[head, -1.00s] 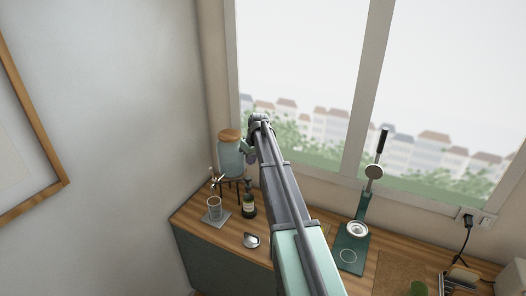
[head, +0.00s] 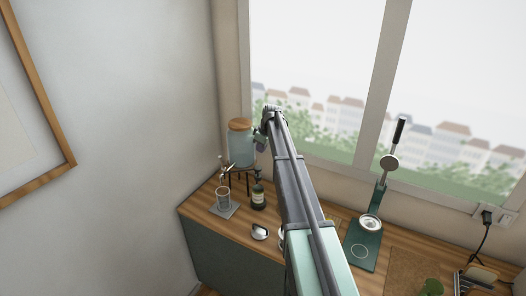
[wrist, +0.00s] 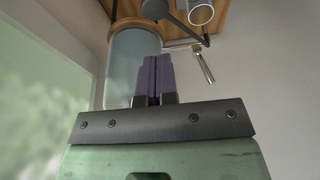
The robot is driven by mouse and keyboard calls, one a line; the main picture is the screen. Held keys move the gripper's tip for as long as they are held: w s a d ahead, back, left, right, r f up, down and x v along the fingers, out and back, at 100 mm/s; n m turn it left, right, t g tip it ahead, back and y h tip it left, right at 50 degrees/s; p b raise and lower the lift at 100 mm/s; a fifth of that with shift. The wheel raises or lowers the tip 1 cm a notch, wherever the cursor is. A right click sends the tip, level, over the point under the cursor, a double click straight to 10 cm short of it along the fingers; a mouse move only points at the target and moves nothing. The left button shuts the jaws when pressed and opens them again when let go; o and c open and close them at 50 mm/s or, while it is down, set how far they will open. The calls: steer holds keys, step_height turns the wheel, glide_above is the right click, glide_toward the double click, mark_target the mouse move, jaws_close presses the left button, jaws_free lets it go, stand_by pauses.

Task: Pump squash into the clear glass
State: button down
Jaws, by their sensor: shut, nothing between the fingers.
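The clear glass (head: 223,198) stands on a dark square mat (head: 222,211) near the counter's left end. Whether it holds anything is unclear. A dark bottle (head: 258,193) with a pale label stands just right of it; I take it for the squash bottle. My gripper (head: 261,146) is raised beside the lidded glass jar, higher than the bottle and glass. In the wrist view its purple fingers (wrist: 155,70) are together and empty. A glass-like ring (wrist: 201,13) and a dark round shape (wrist: 155,8) show at the top there, probably the glass and bottle top.
The glass jar (head: 241,150) with a wooden lid stands on a dark stand behind the glass; it also shows in the wrist view (wrist: 132,60). A rounded silver object (head: 259,231) lies in front. A green lever press (head: 365,245) stands right. Wall left, window behind.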

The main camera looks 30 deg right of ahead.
mark_target(259, 168)
steer(key=b+x, duration=0.4)
steer(key=x, duration=0.1)
steer(key=b+x, duration=0.2)
steer(key=x, duration=0.1)
steer(key=shift+s+d+f, duration=0.3)
steer(key=shift+s, duration=0.05)
steer(key=shift+f+b, duration=0.35)
steer(key=shift+b, duration=0.25)
steer(key=shift+r, duration=0.1)
step_height(259, 168, down, 4)
steer(key=b, duration=0.3)
steer(key=shift+r, duration=0.45)
step_height(259, 168, up, 5)
steer(key=p, duration=0.5)
steer(key=shift+s+r, duration=0.1)
steer(key=shift+r, duration=0.05)
steer(key=p+v, duration=0.8)
steer(key=shift+s+r+p, duration=0.25)
steer(key=shift+r+p, duration=0.1)
